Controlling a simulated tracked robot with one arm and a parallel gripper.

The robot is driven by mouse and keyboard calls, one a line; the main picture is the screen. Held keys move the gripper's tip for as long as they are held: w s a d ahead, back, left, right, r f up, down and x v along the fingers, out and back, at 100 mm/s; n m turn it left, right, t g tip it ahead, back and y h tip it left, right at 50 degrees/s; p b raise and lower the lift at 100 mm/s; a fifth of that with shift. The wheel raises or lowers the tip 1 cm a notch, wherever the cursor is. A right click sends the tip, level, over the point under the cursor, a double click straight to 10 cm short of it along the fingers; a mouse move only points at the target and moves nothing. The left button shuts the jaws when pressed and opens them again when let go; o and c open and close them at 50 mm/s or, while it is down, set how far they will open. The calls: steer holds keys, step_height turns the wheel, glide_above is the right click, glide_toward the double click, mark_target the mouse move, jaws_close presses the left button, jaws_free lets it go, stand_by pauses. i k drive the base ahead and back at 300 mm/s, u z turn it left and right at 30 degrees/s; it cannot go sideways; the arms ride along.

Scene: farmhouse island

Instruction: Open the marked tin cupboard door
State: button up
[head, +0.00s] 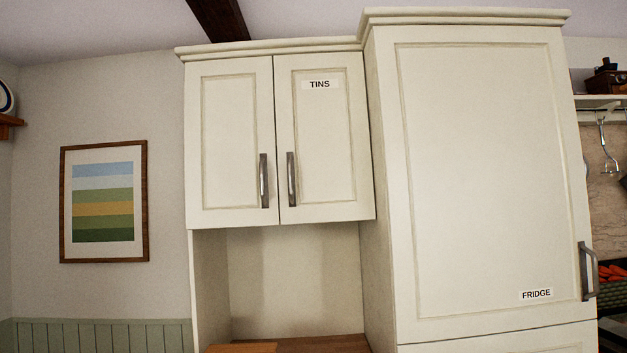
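The tin cupboard door (326,140) is the right-hand one of two cream doors on a wall cupboard. It carries a white label reading TINS (320,85) near its top. Its dark vertical bar handle (291,179) is at its lower left edge. The door looks shut, flush with the left door (232,140). My gripper is not in view, so I cannot see it against the handle.
The left door has its own handle (264,181) close beside the tin door's handle. A tall fridge cabinet (480,170) juts forward on the right. An open niche (295,280) with a wooden surface (320,345) lies below. A framed picture (103,202) hangs left.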

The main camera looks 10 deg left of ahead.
mark_target(324, 161)
steer(key=u, duration=0.15)
steer(key=i, duration=1.25)
steer(key=u, duration=0.5)
steer(key=i, duration=1.1)
steer(key=u, duration=0.35)
